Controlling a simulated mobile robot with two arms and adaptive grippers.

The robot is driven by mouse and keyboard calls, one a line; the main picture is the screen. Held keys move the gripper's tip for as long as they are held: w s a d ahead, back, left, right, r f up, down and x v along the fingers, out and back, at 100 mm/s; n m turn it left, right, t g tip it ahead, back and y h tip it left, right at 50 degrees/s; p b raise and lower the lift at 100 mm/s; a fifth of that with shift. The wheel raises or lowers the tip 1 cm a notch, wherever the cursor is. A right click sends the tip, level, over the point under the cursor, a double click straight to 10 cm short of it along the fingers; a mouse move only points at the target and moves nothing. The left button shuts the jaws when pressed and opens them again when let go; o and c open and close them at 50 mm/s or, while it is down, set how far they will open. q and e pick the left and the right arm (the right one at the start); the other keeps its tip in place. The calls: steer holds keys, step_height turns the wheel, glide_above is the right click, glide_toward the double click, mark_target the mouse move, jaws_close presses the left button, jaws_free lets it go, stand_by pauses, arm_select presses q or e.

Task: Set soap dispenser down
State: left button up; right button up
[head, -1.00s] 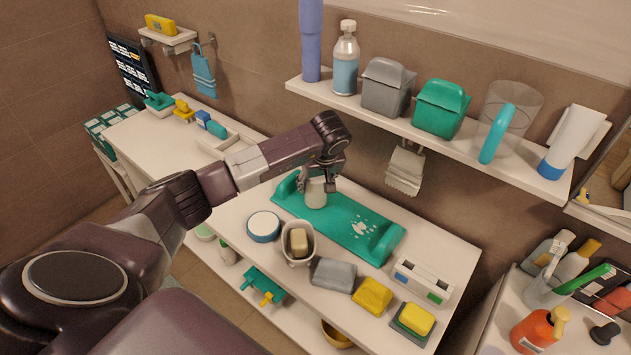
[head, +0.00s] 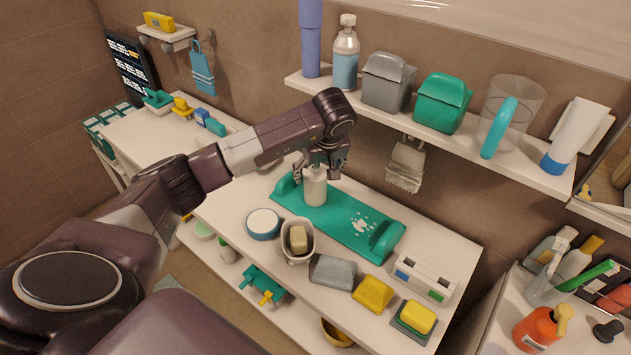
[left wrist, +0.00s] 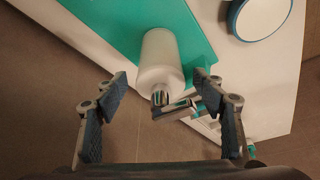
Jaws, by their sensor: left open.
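The soap dispenser (head: 315,188) is a pale cylindrical bottle standing upright on the left part of the green tray (head: 345,222), on the white counter. In the left wrist view the dispenser (left wrist: 161,62) shows its white body and metal pump, and the green tray (left wrist: 120,22) is behind it. My left gripper (head: 320,172) is around the top of the dispenser in the head view. In the left wrist view my left gripper (left wrist: 162,103) is open, with a finger on each side of the pump and visible gaps. My right gripper is not in view.
A round blue-rimmed tin (head: 263,224) and a cup with a soap bar (head: 297,258) stand in front of the tray. Sponges (head: 332,272) line the counter's front. A shelf (head: 440,138) with bottles and boxes hangs above, behind my arm.

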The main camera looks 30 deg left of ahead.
arm_select(q)
steer(key=b+v, duration=0.1)
steer(key=v, duration=0.6)
